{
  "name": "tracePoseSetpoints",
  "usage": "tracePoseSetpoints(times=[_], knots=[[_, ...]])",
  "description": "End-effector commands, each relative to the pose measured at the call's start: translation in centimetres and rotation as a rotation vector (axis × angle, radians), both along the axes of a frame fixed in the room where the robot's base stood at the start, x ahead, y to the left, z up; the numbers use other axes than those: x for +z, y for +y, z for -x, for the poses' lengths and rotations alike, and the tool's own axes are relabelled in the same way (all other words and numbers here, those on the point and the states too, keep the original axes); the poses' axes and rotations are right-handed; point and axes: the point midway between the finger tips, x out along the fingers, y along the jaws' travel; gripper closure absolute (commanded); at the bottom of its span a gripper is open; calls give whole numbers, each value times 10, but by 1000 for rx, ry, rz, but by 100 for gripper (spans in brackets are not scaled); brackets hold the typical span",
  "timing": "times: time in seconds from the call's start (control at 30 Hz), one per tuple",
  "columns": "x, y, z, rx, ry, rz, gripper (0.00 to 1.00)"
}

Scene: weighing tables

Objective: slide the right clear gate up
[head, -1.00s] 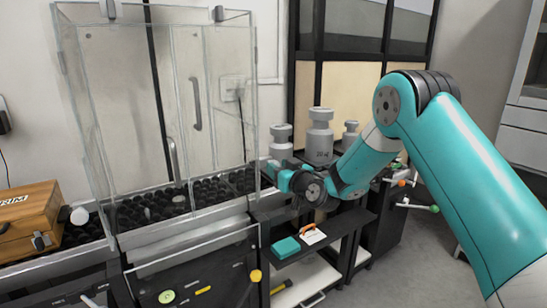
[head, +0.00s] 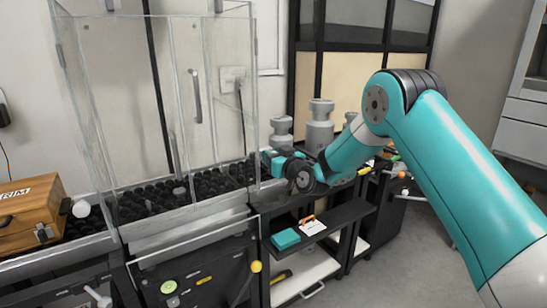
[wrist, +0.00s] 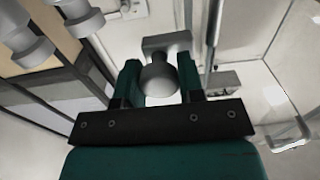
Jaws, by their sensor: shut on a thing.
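The clear enclosure (head: 130,95) stands at the left in the head view, with upright transparent panels over a bed of dark round pieces. Its right clear panel (head: 228,110) is upright, and I cannot tell how far it is raised. My gripper (head: 266,158) is beside the enclosure's lower right edge. In the wrist view my gripper (wrist: 160,65) has its two teal fingers on either side of a grey round knob (wrist: 158,80) and is shut on it. A grey block shows behind the knob. The contact is too small to see in the head view.
Large grey weights (head: 320,125) stand just behind my arm. A dark shelf (head: 335,225) with a teal box (head: 285,239) is below it. A wooden case (head: 30,212) sits at the far left. Open floor (head: 400,260) lies at the right.

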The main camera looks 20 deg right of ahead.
Motion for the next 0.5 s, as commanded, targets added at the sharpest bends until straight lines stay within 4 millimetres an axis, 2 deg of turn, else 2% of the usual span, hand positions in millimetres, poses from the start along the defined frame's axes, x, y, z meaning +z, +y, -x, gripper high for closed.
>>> tracePoseSetpoints(times=[0.17,0.27,0.5], knots=[[30,0,0,1,-3,0,100],[56,0,0,1,-5,-2,100],[132,0,0,1,-6,0,100]])
